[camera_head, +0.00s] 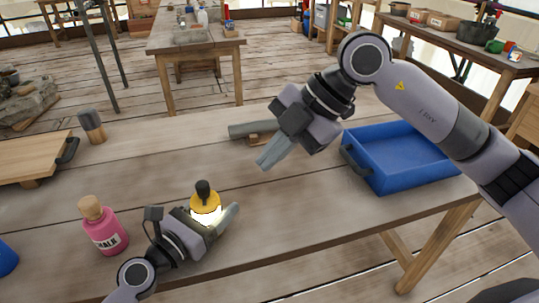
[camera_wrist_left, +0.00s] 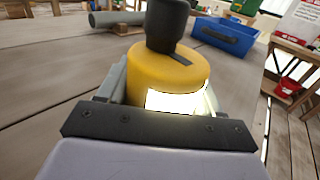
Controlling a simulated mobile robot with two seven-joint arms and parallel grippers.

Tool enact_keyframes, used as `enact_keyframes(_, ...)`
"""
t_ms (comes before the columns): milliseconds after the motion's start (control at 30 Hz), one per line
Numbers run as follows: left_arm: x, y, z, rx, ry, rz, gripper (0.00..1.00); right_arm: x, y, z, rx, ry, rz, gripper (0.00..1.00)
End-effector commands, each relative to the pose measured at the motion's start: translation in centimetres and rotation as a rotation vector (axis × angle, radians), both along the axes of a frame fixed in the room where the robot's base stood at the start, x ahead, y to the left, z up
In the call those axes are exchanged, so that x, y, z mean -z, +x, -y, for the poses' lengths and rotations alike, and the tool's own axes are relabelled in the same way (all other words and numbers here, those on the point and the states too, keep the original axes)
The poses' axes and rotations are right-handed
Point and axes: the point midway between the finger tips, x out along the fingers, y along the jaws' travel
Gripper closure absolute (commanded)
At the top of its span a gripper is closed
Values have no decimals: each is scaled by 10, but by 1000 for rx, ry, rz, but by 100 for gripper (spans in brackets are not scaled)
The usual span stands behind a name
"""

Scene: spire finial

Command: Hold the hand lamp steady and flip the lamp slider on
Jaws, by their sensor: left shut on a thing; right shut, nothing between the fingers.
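The hand lamp (camera_head: 206,205) is yellow with a dark top, and stands upright on the near part of the wooden table. Its front window glows bright. It also shows large in the left wrist view (camera_wrist_left: 168,72), with a dark strip on its yellow top that may be the slider. My left gripper (camera_head: 213,222) is shut on the lamp, its fingers around the lamp's sides. My right gripper (camera_head: 272,155) is shut and empty. It hangs above the table, up and to the right of the lamp, apart from it. The lamp's lower part is mostly hidden.
A pink chalk bottle (camera_head: 107,232) stands left of my left gripper. A blue tray (camera_head: 395,165) sits at the table's right. A grey cylinder (camera_head: 250,129) lies on a wooden rest behind my right gripper. A wooden board (camera_head: 30,158) and a dark-topped jar (camera_head: 92,127) are at left.

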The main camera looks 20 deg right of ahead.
Motion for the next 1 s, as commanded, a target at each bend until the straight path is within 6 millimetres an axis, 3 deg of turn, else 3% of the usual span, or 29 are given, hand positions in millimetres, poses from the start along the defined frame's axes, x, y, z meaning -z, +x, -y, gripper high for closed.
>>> enact_keyframes(100,0,0,0,0,1,-1,70,0,0,0,0,0,0,100)
enact_keyframes(133,0,0,0,0,1,-1,28,0,0,0,0,0,0,100)
enact_keyframes(200,0,0,0,0,1,-1,6,0,0,0,0,0,0,100)
enact_keyframes(633,1,-5,-6,-1,1,0,5,0,0,0,0,1,0,100)
enact_keyframes(1000,2,-49,-59,0,4,-2,5,0,0,0,0,1,0,100)
